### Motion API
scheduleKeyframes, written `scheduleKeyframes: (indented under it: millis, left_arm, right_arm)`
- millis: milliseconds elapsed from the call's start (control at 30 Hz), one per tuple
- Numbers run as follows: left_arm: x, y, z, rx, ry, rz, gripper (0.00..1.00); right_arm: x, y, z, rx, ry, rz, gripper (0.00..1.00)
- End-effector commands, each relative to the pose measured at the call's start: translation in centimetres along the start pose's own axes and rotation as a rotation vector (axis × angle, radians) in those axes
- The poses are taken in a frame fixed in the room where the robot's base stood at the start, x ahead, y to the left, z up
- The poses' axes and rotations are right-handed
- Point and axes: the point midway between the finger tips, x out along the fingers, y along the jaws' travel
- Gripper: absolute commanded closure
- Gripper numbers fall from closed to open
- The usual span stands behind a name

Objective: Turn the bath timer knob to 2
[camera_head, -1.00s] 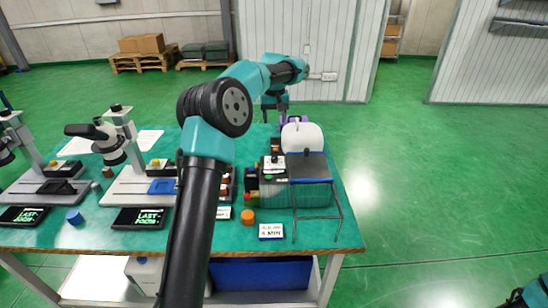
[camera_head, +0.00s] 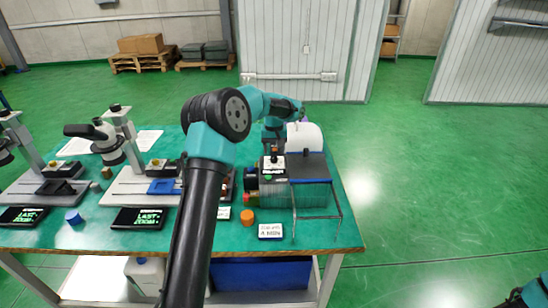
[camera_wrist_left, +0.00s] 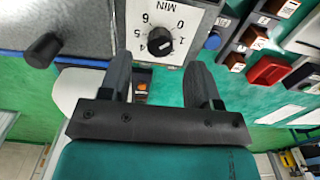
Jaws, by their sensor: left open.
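The bath timer knob (camera_wrist_left: 160,42) is round and black, on a white dial plate (camera_wrist_left: 173,14) with printed numbers and "MIN" in the left wrist view. Which number it points to is too small to tell. My left gripper (camera_wrist_left: 160,62) is open and empty. Its two fingers straddle the knob in the picture, one to each side; contact is not visible. In the head view the left gripper (camera_head: 273,146) is just behind the timer box, partly hidden.
Microscopes (camera_head: 108,145) stand at left.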

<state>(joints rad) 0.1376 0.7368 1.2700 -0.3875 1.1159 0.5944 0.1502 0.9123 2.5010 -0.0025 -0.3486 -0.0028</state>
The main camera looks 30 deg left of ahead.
Motion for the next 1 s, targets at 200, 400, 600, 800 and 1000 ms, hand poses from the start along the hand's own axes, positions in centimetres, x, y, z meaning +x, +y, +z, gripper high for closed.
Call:
scheduleKeyframes:
  millis: [200,400,600,800,1000]
  left_arm:
    - [3.1,0.0,0.0,0.000,-0.001,-0.001,0.43]
    - [4.1,0.0,0.0,0.000,0.000,0.000,0.43]
    - [4.1,0.0,0.0,0.000,0.000,0.000,0.43]
    - [4.1,0.0,0.0,0.000,0.000,0.000,0.58]
    - [4.1,0.0,0.0,0.000,0.000,0.000,0.77]
  right_arm:
    - [0.0,0.0,0.0,0.000,0.000,0.000,0.57]
    - [0.0,0.0,0.0,0.000,0.000,0.000,0.57]
    - [0.0,0.0,0.0,0.000,0.000,0.000,0.57]
    - [0.0,0.0,0.0,0.000,0.000,0.000,0.57]
    - [0.0,0.0,0.0,0.000,0.000,0.000,0.57]
